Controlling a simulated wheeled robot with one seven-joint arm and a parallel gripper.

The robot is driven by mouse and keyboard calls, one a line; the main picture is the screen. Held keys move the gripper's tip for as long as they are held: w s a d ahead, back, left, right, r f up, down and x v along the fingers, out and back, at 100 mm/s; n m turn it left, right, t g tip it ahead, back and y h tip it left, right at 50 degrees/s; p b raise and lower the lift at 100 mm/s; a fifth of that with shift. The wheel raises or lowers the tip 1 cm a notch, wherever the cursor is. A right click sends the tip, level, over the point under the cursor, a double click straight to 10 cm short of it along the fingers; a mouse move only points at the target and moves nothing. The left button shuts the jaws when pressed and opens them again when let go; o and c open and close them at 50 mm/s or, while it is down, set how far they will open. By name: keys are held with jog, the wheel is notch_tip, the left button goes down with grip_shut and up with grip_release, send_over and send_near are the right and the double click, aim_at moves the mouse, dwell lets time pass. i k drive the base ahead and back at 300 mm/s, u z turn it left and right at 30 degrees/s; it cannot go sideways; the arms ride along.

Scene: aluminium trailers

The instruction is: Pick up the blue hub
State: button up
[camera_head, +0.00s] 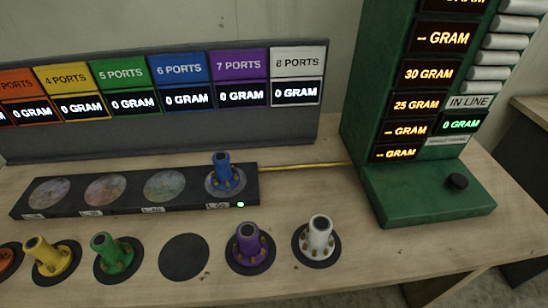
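The blue hub (223,175) stands upright on the rightmost round pad of a long black block on the wooden table. A small green light glows on the block's front edge just below it. The hub is a short blue cylinder on a wider flanged base with small gold-coloured fittings. My gripper is not in view, and nothing touches the hub.
In front stand a yellow hub (51,258), green hub (113,256), purple hub (249,246) and white hub (319,239) on black discs. One black disc (184,257) is bare. The black block (97,203) has other empty pads. A green machine (427,196) stands right; a display panel (310,130) stands behind.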

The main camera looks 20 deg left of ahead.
aim_at(225, 179)
jog(key=z, duration=0.85)
jog(key=k, duration=2.05)
jog(key=u, duration=1.35)
jog(key=i, duration=1.2)
